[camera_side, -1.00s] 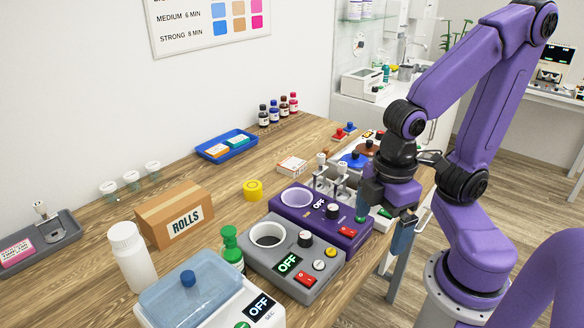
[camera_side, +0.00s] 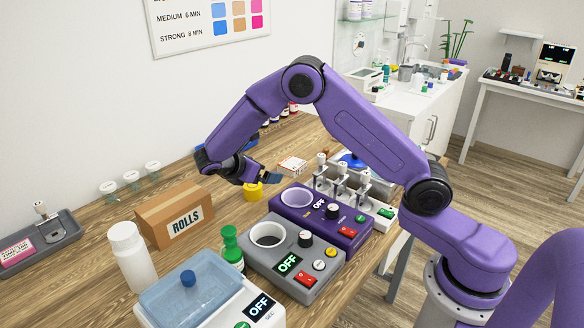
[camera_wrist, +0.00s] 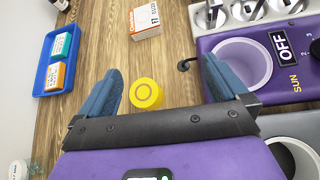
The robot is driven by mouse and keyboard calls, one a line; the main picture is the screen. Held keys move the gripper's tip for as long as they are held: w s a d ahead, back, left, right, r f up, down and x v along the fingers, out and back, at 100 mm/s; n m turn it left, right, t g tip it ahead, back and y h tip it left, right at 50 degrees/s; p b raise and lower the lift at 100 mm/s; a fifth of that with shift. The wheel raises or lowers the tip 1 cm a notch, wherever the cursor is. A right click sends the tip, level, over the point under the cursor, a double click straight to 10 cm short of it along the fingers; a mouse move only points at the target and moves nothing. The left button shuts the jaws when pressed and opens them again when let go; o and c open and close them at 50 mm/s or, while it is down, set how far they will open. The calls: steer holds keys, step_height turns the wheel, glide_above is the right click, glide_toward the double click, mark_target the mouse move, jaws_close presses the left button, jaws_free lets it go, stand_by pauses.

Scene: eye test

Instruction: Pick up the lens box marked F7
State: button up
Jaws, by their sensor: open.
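A small white and orange lens box (camera_wrist: 146,22) lies on the wooden table at the top of the wrist view. Its end bears a small marking that appears to read F7. It also shows in the side view (camera_side: 292,166), just right of my gripper (camera_side: 268,177). In the wrist view my gripper (camera_wrist: 160,88) is open and empty, and the box is beyond its fingertips, apart from them. Two more small boxes, one orange (camera_wrist: 56,75) and one teal-green (camera_wrist: 62,44), lie in a blue tray (camera_wrist: 42,76) at the left; their markings are too small to read.
A yellow round thing (camera_wrist: 146,94) stands on the table between my fingers in the wrist view. A purple device (camera_wrist: 292,88) with a pot is at the right, below a white holder (camera_wrist: 240,14). A ROLLS carton (camera_side: 175,214) stands at the left in the side view.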

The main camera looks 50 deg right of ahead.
mark_target(293, 163)
steer(key=w+d+f, duration=0.1)
steer(key=w+d+h, duration=0.1)
steer(key=w+d+f+h, duration=0.1)
steer(key=shift+w+d+f+n, duration=0.35)
steer(key=shift+w+d+n, duration=0.05)
steer(key=shift+w+d+f, duration=0.25)
steer(key=shift+d, duration=0.3)
steer(key=x, duration=1.7)
steer(key=shift+s+r, duration=0.1)
steer(key=shift+s, duration=0.1)
steer(key=c, duration=0.9)
